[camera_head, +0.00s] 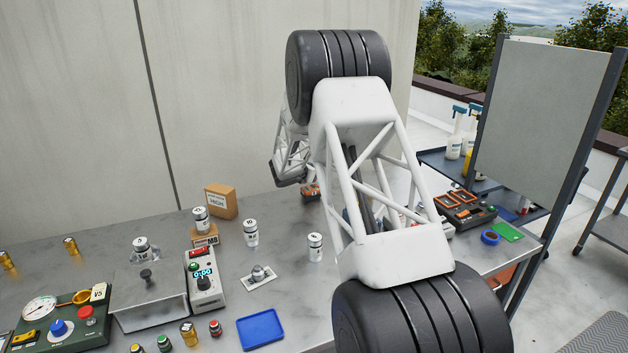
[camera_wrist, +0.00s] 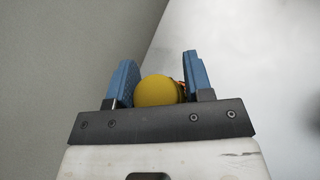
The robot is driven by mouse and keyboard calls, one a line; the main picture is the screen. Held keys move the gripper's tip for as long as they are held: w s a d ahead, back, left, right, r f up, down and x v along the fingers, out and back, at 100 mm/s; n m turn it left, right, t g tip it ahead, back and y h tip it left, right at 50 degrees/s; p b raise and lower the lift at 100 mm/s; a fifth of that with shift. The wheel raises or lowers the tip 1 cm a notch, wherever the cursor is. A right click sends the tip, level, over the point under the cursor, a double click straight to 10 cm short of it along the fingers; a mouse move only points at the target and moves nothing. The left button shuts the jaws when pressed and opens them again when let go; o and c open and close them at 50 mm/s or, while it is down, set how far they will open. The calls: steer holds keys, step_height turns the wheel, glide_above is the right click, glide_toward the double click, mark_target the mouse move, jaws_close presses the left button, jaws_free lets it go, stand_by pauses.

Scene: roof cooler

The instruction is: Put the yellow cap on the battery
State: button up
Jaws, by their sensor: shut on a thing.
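In the wrist view my gripper (camera_wrist: 158,64) has its two blue fingers closed around a rounded yellow thing, which I take to be the yellow cap (camera_wrist: 156,91). A small red bit shows between it and the right finger. The background there is only plain wall and pale surface. In the head view my arm covers the middle of the bench, and my fingers and the cap cannot be made out. A small orange and dark thing (camera_head: 310,191), possibly the battery, shows beside my arm; most of it is hidden. I cannot tell how far the cap is from it.
White weights (camera_head: 251,233), a timer box (camera_head: 206,285), a metal block (camera_head: 149,295) and a blue tray (camera_head: 261,328) stand on the grey bench (camera_head: 290,290). A black and orange device (camera_head: 466,211) and blue tape (camera_head: 490,237) lie at right. A grey panel (camera_head: 540,120) stands beyond.

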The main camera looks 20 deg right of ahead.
mark_target(314, 187)
steer(key=shift+f, duration=1.75)
steer(key=shift+f, duration=0.1)
steer(key=o, duration=0.9)
steer(key=shift+v, duration=0.75)
steer(key=v, duration=1)
steer(key=shift+s+a, duration=0.1)
steer(key=shift+a, duration=0.15)
steer(key=shift+r, duration=0.2)
